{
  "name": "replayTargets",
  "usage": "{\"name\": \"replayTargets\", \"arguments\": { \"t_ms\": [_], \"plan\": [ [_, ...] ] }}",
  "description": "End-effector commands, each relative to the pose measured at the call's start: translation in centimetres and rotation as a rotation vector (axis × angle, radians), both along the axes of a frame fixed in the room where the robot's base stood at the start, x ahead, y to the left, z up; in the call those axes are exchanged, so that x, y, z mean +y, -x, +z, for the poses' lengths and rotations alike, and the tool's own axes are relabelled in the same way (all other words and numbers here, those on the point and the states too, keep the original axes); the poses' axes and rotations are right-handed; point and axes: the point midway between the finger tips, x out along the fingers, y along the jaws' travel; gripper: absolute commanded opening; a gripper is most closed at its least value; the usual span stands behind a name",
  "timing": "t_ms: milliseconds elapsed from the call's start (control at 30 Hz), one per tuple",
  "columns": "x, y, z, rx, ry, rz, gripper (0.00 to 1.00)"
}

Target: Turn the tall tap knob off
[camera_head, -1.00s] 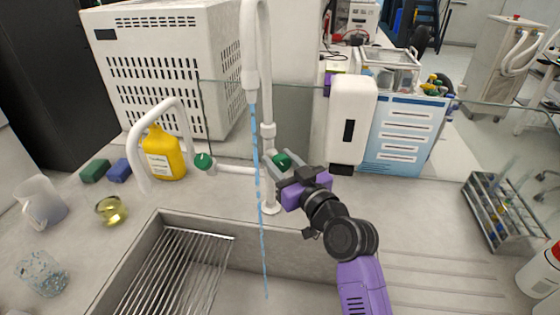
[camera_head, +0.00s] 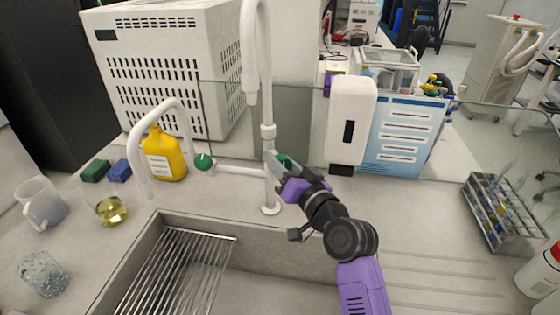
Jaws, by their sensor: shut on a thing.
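The tall white tap (camera_head: 264,70) stands behind the sink, with no water coming from its spout. Its green knob (camera_head: 285,161) is on the right side of the column and is partly hidden by my gripper. My gripper (camera_head: 279,164) is shut on this knob, with its wrist rolled. A second green knob (camera_head: 204,162) sits to the left, beside the shorter curved white tap (camera_head: 150,125).
The sink (camera_head: 250,275) with a metal rack (camera_head: 180,270) lies in front. A yellow bottle (camera_head: 163,155), sponges, a flask and beakers stand left. A white dispenser (camera_head: 350,120) hangs just behind my gripper. A test-tube rack (camera_head: 495,210) stands at the right.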

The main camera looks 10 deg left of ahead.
Motion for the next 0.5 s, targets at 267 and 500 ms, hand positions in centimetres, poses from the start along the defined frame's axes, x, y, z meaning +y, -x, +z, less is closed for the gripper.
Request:
{"name": "replayTargets", "arguments": {
  "t_ms": [267,500],
  "plan": [
    [-0.07,-0.01,-0.04,0.026,-0.033,-0.001,0.00],
    [-0.08,-0.01,-0.05,0.027,-0.034,-0.001,0.00]
  ]
}}
